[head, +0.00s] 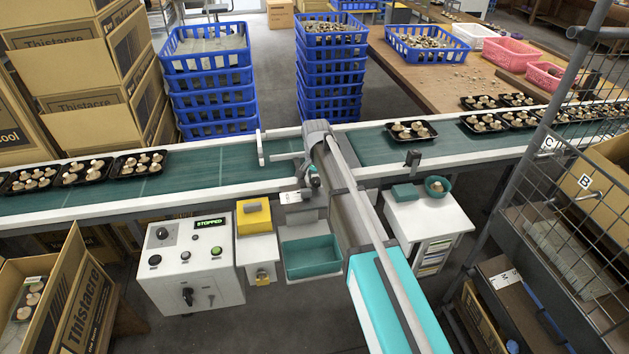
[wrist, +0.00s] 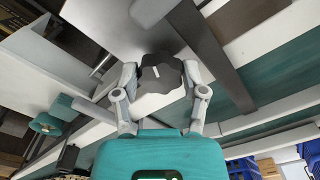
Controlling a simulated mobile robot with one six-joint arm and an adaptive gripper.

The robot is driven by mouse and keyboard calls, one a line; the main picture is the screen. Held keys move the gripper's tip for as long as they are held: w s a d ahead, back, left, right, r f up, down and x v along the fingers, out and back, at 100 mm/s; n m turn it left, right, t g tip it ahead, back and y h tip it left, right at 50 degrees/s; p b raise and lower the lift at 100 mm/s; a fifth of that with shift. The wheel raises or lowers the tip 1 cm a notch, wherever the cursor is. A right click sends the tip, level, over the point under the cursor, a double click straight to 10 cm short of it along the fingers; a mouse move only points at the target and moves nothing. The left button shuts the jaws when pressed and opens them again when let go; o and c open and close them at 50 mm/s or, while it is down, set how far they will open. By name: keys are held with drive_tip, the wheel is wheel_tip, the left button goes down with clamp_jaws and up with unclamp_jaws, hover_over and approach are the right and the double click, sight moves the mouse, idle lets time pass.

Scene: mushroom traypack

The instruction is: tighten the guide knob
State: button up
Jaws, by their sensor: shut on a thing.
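The guide knob (wrist: 163,73) is dark and lobed, with a short white mark on its face, in the upper middle of the wrist view. My gripper (wrist: 160,80) has one grey finger on either side of the knob and is shut on it. The knob sits by a white block, close to the guide's pale and dark bars. In the head view, my arm reaches from the bottom to the conveyor (head: 200,165). There my wrist covers much of the guide, and I cannot make out the knob clearly.
A control box (head: 190,263) reading "STOPPED" stands front left. A teal bin (head: 313,258) and a yellow box (head: 254,216) are beside my arm. Black mushroom trays (head: 140,164) sit on the belt at both sides. A wire-mesh cage (head: 560,160) stands at right.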

drive_tip(key=shift+s, duration=0.2)
drive_tip(key=o, duration=1.1)
drive_tip(key=shift+o, duration=0.2)
drive_tip(key=shift+w, duration=0.1)
